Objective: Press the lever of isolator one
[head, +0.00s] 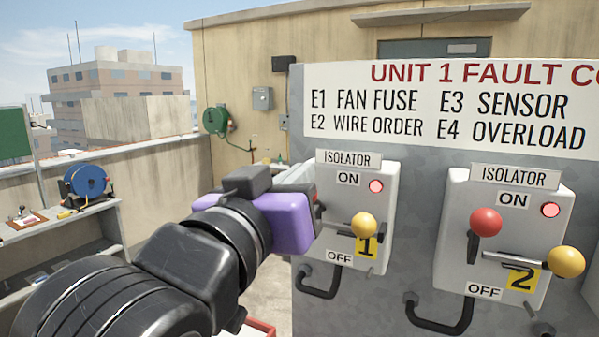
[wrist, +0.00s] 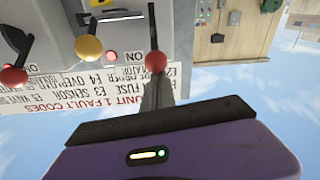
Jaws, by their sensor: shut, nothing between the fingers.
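Isolator one (head: 340,180) is a pale box with a "1" tag, ON above and OFF below, and a lit red lamp (head: 376,186). A yellow-knobbed lever (head: 363,225) sticks out at its middle; it also shows in the wrist view (wrist: 88,47). A red-knobbed lever (wrist: 155,62) on this box shows in the wrist view; in the head view my gripper hides it. My gripper (head: 318,206), with a purple body, is shut and empty at the box's left side. In the wrist view its fingers end close by the red knob; I cannot tell whether they touch.
Isolator two (head: 455,235), with red (head: 486,221) and yellow (head: 566,262) knobs and a lit lamp, stands to the right. A fault-code sign (head: 450,105) is above. Black conduits (head: 320,290) loop below the boxes. A bench (head: 60,235) with a blue reel is at left.

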